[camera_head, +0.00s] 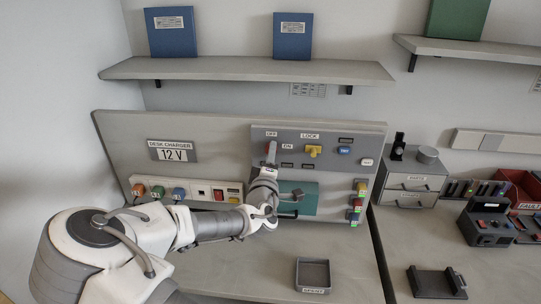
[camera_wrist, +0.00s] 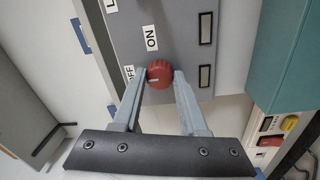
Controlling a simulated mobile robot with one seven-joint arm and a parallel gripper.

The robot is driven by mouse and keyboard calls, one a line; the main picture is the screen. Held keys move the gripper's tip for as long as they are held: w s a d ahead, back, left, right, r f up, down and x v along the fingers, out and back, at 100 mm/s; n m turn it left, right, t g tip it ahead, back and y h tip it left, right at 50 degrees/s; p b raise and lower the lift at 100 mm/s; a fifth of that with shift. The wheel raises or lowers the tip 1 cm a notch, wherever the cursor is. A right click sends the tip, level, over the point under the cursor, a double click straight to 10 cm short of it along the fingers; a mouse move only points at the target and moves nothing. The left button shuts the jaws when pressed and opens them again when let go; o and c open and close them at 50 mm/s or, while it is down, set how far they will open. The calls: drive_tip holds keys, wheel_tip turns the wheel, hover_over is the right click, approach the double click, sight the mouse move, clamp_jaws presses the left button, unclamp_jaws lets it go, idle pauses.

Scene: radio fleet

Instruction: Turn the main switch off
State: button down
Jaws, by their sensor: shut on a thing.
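The main switch is a red round knob (camera_wrist: 160,72) on a grey panel, with an ON label (camera_wrist: 151,37) and a partly hidden OFF label (camera_wrist: 128,73). A pale mark shows on its face; its exact direction is hard to tell. In the head view the red switch (camera_head: 270,148) is at the panel's upper left, below the OFF label and beside the ON label. My gripper (camera_wrist: 158,76) is shut on the red knob, one finger on each side of it. In the head view my gripper (camera_head: 269,165) reaches up to the switch from below.
A desk charger (camera_head: 185,190) with coloured sockets is at left. An open tray (camera_head: 313,263) sits on the bench, which is clear around it.

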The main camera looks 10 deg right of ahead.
drive_tip(key=shift+c, duration=2.2)
unclamp_jaws()
drive_tip(key=shift+s, duration=0.15)
drive_tip(key=p+v, duration=0.8)
drive_tip(key=v, duration=0.9)
drive_tip(key=shift+s+f, duration=0.1)
